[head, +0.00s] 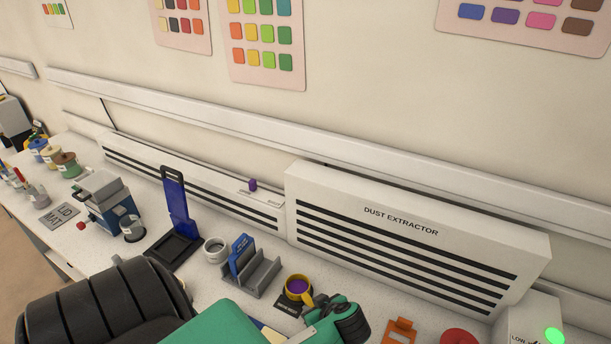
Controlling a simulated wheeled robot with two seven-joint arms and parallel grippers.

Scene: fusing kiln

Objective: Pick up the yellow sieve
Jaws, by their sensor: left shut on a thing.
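The yellow sieve (299,281) is a small round cup with a yellow rim, purple inside, and a short yellow handle at its lower right. It sits low in the middle of the head view, over or on a dark labelled plate (289,307) on the bench. My left gripper (322,317), green and black, is at the sieve's handle and shut on it. The fingertips are partly hidden by the gripper's own body, and I cannot tell whether the sieve is clear of the plate. My right gripper is not in view.
A grey rack (262,277) holding blue pieces and a white cup (215,250) stand left of the sieve. A dark blue stand (176,205) is further left. The white dust extractor (415,250) walls the back. An orange bracket (400,331) is to the right.

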